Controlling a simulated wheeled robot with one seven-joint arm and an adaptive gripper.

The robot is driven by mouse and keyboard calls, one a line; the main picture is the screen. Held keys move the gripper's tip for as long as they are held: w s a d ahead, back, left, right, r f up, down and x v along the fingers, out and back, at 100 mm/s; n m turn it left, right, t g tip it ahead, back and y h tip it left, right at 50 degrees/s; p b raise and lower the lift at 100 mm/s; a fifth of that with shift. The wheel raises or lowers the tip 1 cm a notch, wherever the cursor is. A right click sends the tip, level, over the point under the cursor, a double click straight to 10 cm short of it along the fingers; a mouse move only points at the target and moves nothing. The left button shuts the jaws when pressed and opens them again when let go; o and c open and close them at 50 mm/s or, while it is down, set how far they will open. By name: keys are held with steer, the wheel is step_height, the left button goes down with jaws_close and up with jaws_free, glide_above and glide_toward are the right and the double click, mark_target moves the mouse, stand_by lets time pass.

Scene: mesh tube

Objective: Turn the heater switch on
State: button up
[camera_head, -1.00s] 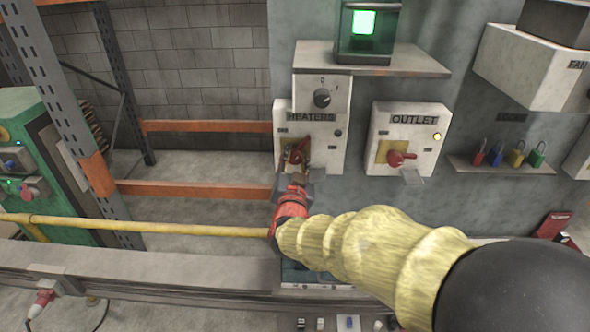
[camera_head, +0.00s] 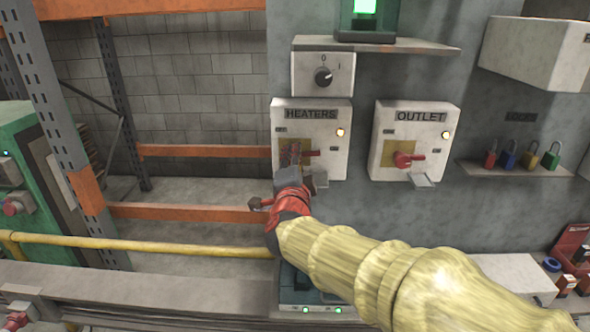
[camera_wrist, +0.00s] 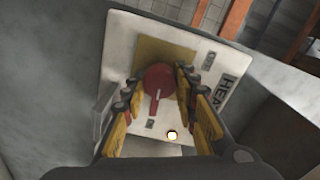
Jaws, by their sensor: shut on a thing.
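The heater box (camera_head: 335,115) is a pale wall box labelled HEATERS, and its round lamp (camera_head: 340,132) is lit. Its red rotary switch (camera_wrist: 158,78) sits on a yellow plate, and the handle points at the lamp side of the box, to the right in the head view. My gripper (camera_wrist: 157,84) is shut on the heater switch, with one finger on each side of the knob. In the head view my gripper (camera_head: 291,156) covers much of the switch. The lit lamp also shows in the wrist view (camera_wrist: 172,134).
The OUTLET box (camera_head: 440,115) stands to the right, its lamp lit and red handle pointing right. A small black dial box (camera_head: 337,74) and a shelf (camera_head: 420,47) are above. Padlocks (camera_head: 508,155) sit on a ledge farther right. Orange rack beams (camera_head: 190,150) are at left.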

steer(key=shift+f+m+b, duration=0.15)
steer(key=shift+m+b, duration=0.35)
stand_by(0.3)
steer(key=o, duration=1.2)
steer(key=shift+c, duration=0.2)
steer(key=shift+s, duration=0.1)
steer(key=s, duration=1.1)
steer(key=shift+s+a, duration=0.2)
steer(key=shift+s, duration=0.2)
